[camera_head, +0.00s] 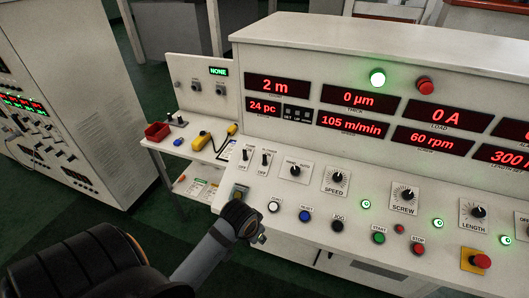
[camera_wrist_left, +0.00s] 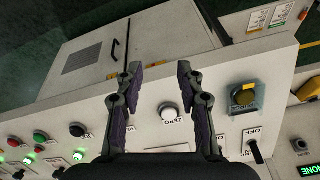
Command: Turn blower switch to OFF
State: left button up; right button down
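The blower switch (camera_head: 265,159) is a small black toggle on a white plate at the panel's left end, right of a similar power switch (camera_head: 245,155). OFF is printed below it; its lever appears to point up, away from OFF. My left gripper (camera_head: 241,219) is at the panel's front left edge, below and apart from the switch. In the left wrist view the left gripper (camera_wrist_left: 156,78) has its fingers spread with nothing gripped. One toggle labelled OFF (camera_wrist_left: 255,149) shows right of the fingers; I cannot tell which switch it is. My right gripper is not in view.
A yellow rotary switch (camera_head: 239,192) is close to the left gripper. The white zero button (camera_wrist_left: 170,110) shows between and beyond its fingers. Knobs and buttons, including the red emergency stop (camera_head: 480,261), line the panel rightward. A side shelf holds a yellow tool (camera_head: 202,141).

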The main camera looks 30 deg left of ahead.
pick_arm(q)
jog(key=w+a+r+n, duration=0.1)
jog(key=w+a+r, duration=0.25)
jog(key=w, duration=0.25)
jog(key=w+a+r, duration=0.2)
jog(key=w+r, duration=0.3)
jog(key=w, duration=0.2)
jog(key=n, duration=0.2)
send_near(264, 155)
jog(key=f, duration=0.1)
jog(key=p+x, duration=0.1)
jog(key=x, duration=0.2)
jog(key=p+x, duration=0.1)
jog(key=x, duration=0.2)
jog(key=p+x, duration=0.1)
jog(key=x, duration=0.2)
jog(key=shift+w+r, duration=0.1)
jog(key=shift+w, duration=0.15)
jog(key=shift+w+f, duration=0.1)
jog(key=shift+f, duration=0.2)
jog(key=shift+t, duration=0.3)
grip_shut()
